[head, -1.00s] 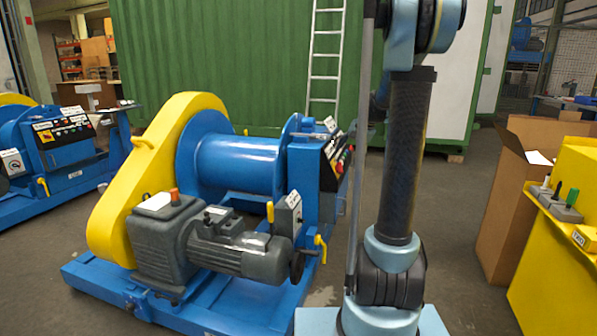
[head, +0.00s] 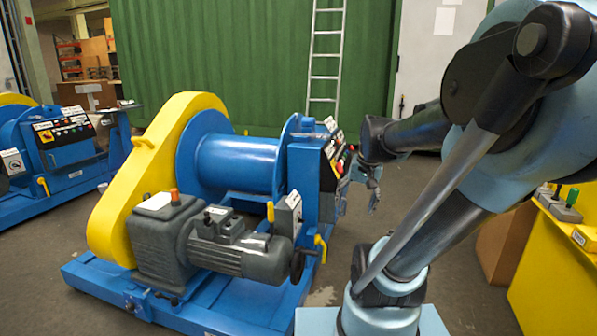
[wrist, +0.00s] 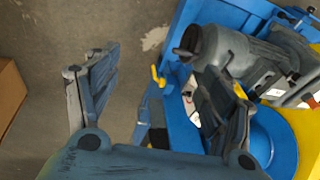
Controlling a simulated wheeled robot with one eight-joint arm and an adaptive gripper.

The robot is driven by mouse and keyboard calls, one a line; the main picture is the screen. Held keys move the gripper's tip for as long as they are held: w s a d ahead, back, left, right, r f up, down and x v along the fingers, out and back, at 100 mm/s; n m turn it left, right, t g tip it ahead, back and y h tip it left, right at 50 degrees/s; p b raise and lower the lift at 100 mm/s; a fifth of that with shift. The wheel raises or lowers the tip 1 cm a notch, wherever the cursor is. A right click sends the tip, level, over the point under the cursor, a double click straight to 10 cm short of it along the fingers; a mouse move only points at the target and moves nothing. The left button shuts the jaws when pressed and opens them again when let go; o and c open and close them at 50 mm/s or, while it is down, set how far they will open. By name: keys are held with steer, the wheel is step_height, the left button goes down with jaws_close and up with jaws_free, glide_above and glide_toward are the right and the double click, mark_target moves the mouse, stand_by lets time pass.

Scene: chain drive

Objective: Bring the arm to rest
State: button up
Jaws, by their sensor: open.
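My arm (head: 500,130) leans to the right in the head view, its elbow high at the right and its forearm reaching back left. My gripper (head: 372,192) hangs fingers down just right of the winch's control panel (head: 337,165). In the wrist view my gripper (wrist: 160,65) has its two fingers wide apart with nothing between them. The blue winch drum (head: 235,163) with its yellow guard (head: 150,150) stands left of my arm. Whether a finger touches the winch I cannot tell.
A grey motor (head: 240,255) and a yellow lever (head: 320,247) sit at the winch's near side. A cardboard box (head: 505,245) and a yellow cabinet (head: 560,270) stand at the right. A ladder (head: 325,60) leans on the green container (head: 210,60). Floor between winch and box is bare.

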steer(key=s+d+f+n+h, duration=0.1)
steer(key=s+f+n, duration=0.2)
steer(key=s+f, duration=0.5)
steer(key=s, duration=0.3)
steer(key=shift+s+d+g, duration=0.2)
steer(key=shift+g, duration=0.2)
